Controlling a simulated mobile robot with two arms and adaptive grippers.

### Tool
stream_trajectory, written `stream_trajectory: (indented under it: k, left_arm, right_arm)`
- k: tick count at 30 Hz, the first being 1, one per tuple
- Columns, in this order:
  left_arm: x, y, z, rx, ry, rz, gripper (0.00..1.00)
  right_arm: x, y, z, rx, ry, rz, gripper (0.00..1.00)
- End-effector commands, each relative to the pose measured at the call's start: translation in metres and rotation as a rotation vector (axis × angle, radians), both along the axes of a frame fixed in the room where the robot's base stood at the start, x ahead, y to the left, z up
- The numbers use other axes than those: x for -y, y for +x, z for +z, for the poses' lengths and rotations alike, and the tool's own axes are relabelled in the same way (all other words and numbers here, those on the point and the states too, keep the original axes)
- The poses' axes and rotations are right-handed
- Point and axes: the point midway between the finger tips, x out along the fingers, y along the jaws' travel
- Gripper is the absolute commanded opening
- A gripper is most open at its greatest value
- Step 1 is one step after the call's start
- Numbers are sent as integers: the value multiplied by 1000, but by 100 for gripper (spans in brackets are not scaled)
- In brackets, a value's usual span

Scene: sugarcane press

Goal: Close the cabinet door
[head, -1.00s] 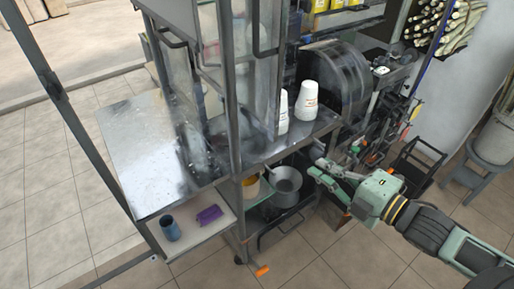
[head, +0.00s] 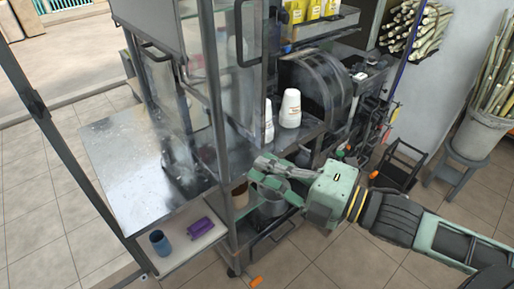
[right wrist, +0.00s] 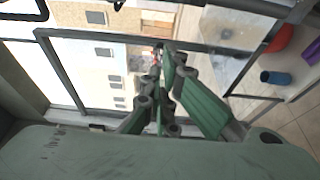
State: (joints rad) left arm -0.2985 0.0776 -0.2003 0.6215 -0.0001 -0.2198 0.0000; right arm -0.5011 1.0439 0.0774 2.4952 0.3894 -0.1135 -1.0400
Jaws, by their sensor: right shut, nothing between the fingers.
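The metal cabinet has a glass door (head: 252,85) with a dark handle (head: 240,36) in its upper front, in the head view. I cannot tell how far this door stands open. My right gripper (head: 260,170) is shut and empty, in front of the cabinet's counter edge and below the glass door. Its green fingers point left and partly cover the pot on the shelf below. In the right wrist view the shut fingers (right wrist: 166,60) point toward a dark-framed glass pane; contact cannot be told. My left gripper is not in view.
White cups (head: 290,108) stand on the counter right of the glass. A blue cup (head: 160,243) and a purple item (head: 200,227) sit on the low side shelf. Tiled floor is clear in front.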

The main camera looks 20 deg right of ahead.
Motion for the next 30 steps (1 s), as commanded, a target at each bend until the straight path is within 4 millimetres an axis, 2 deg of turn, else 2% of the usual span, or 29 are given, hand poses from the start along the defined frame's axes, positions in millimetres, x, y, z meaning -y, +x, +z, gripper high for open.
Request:
stream_trajectory:
  k: [4,19,21,24,30]
  left_arm:
    - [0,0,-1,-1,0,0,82]
    - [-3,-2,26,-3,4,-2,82]
    - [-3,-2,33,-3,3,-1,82]
    - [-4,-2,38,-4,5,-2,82]
    - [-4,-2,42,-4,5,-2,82]
  right_arm:
    - [-8,9,1,3,-1,3,0]
    - [-40,49,4,2,1,3,0]
    - [-24,52,2,-6,-9,0,0]
    - [-12,56,1,-4,-7,1,0]
    - [-1,59,0,-1,-3,2,0]
